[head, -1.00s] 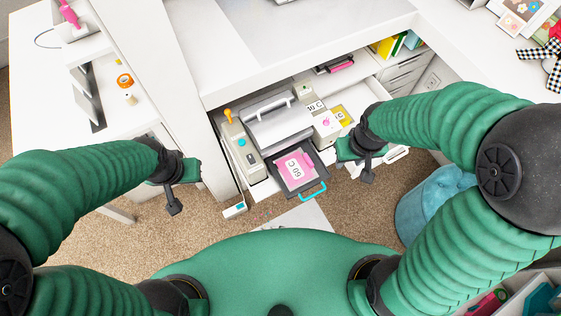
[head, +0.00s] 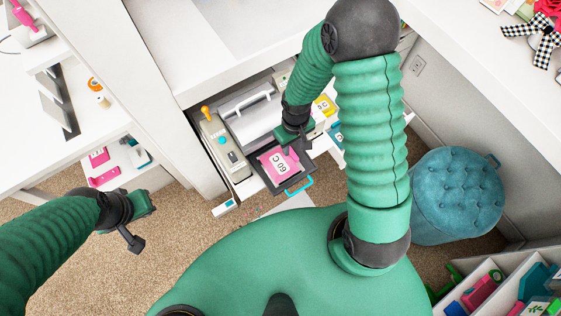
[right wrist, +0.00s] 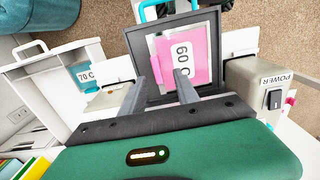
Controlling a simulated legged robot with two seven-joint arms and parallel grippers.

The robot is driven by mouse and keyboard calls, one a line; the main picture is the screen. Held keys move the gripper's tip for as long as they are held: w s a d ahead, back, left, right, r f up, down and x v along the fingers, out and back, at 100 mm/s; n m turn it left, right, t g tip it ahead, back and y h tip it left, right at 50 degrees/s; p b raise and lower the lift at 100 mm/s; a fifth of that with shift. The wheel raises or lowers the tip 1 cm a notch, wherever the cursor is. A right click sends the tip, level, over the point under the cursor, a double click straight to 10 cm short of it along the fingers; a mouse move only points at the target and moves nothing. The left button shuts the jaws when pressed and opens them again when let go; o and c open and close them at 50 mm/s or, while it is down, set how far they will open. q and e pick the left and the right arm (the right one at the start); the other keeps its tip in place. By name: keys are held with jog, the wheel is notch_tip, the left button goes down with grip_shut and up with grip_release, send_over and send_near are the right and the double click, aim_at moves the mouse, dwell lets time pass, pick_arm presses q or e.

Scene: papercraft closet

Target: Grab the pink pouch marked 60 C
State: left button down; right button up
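The pink pouch marked 60 C (head: 270,168) lies in a dark tray (head: 284,187) with a cyan handle, at the front of the machine in the open closet drawer. In the right wrist view the pouch (right wrist: 203,62) lies flat beyond my right fingertips. My right gripper (head: 291,146) is at the tray's back edge, over the pouch's far end. Its two fingers (right wrist: 170,72) are apart with nothing held between them; whether they touch the pouch is unclear. My left gripper (head: 132,238) hangs empty over the carpet at the left; its finger opening is unclear.
A POWER switch box (right wrist: 274,97) stands close beside the tray. A blue tufted stool (head: 457,195) is at the right.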

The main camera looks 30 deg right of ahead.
aim_at(293, 153)
jog(key=shift+d+f, duration=0.15)
jog(key=shift+f, duration=0.45)
jog(key=f, duration=0.5)
jog(key=shift+w+d+f, duration=0.1)
jog(key=shift+w+d, duration=0.1)
jog(key=shift+a, duration=0.1)
jog(key=shift+c, duration=0.3)
grip_shut()
